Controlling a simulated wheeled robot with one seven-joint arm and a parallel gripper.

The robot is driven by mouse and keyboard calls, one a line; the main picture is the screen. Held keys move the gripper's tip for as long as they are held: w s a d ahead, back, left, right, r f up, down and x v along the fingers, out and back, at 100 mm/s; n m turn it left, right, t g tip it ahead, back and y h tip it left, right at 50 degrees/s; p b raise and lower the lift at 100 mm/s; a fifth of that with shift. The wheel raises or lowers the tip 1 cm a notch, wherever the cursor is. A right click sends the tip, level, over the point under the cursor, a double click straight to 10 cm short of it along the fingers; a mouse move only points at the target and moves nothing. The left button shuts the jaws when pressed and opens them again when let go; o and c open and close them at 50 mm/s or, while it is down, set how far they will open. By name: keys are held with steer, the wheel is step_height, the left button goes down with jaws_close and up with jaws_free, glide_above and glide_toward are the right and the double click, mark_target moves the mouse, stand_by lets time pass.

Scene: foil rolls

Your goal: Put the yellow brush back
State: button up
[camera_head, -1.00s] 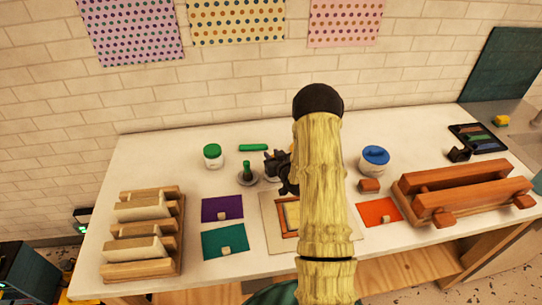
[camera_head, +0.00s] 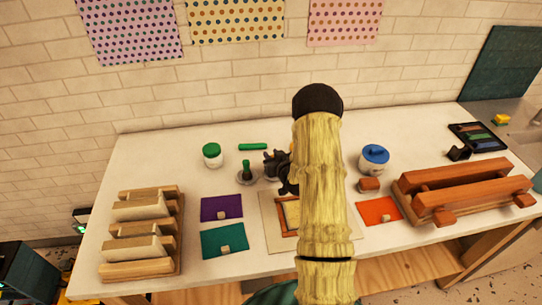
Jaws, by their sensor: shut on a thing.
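My gripper (camera_head: 277,164) is dark and shows just left of my pale yellow-sleeved arm, low over the back middle of the white table (camera_head: 145,165). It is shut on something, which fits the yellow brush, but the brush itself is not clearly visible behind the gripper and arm. A grey round holder (camera_head: 270,179) shows partly under the gripper. Whether the brush touches it cannot be told. To its left, a green-handled brush (camera_head: 246,168) stands upright in a similar grey holder (camera_head: 248,180).
A green-lidded jar (camera_head: 212,157) and a green stick (camera_head: 252,147) lie left of the gripper. A blue-lidded jar (camera_head: 374,160) stands right of my arm. Purple (camera_head: 221,207), teal (camera_head: 224,240) and orange (camera_head: 379,211) sheets lie in front. Wooden racks (camera_head: 145,240) stand at the left.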

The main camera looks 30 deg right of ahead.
steer(key=shift+f+b, duration=0.3)
steer(key=shift+f, duration=0.05)
stand_by(0.3)
steer(key=o, duration=1.1)
steer(key=shift+c, duration=0.2)
steer(key=shift+o, duration=0.4)
steer(key=o, duration=0.4)
steer(key=shift+a, duration=0.1)
